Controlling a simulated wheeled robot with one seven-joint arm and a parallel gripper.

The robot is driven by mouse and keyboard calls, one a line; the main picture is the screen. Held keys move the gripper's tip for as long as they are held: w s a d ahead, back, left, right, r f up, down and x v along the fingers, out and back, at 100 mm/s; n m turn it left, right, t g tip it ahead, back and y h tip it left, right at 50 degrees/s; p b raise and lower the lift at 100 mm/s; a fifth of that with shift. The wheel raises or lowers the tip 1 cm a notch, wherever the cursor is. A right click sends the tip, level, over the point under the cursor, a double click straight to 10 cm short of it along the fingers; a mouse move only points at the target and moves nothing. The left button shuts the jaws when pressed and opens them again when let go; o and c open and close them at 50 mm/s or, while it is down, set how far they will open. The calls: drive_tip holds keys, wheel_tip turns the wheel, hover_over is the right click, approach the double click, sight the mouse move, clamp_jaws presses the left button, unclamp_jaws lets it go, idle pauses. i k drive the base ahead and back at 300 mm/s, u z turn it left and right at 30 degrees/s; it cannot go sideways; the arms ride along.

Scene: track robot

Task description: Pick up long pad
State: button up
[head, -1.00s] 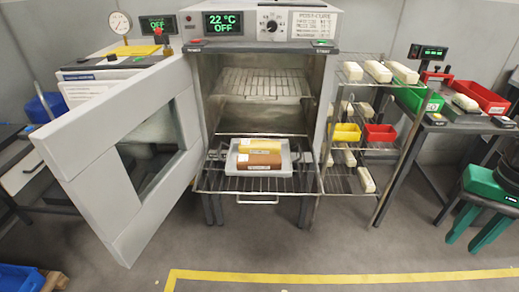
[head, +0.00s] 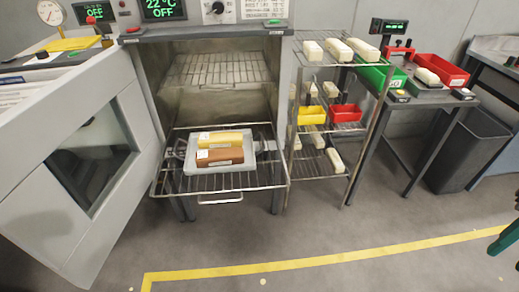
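Several cream bars lie on the wire rack right of the oven. Three are on its top shelf, among them a middle bar (head: 338,49), and one lies at an angle on the bottom shelf (head: 335,161). Another cream bar (head: 427,77) is on the side table. A yellow block (head: 220,139) and a brown block (head: 220,158) lie side by side in a grey tray (head: 249,152) on the oven's pulled-out wire shelf. I cannot tell which of these, if any, is the long pad. My gripper is not in view.
The oven door (head: 60,165) stands open to the left. The wire shelf (head: 272,178) juts out in front. The rack also holds a yellow bin (head: 311,116) and a red bin (head: 345,113). A dark waste bin (head: 468,150) stands right. The floor in front is clear, with yellow tape (head: 300,262).

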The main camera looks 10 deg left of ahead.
sight(223, 157)
drive_tip(key=z, duration=2.25)
drive_tip(key=k, duration=1.15)
drive_tip(key=u, duration=2.3)
drive_tip(key=i, duration=1)
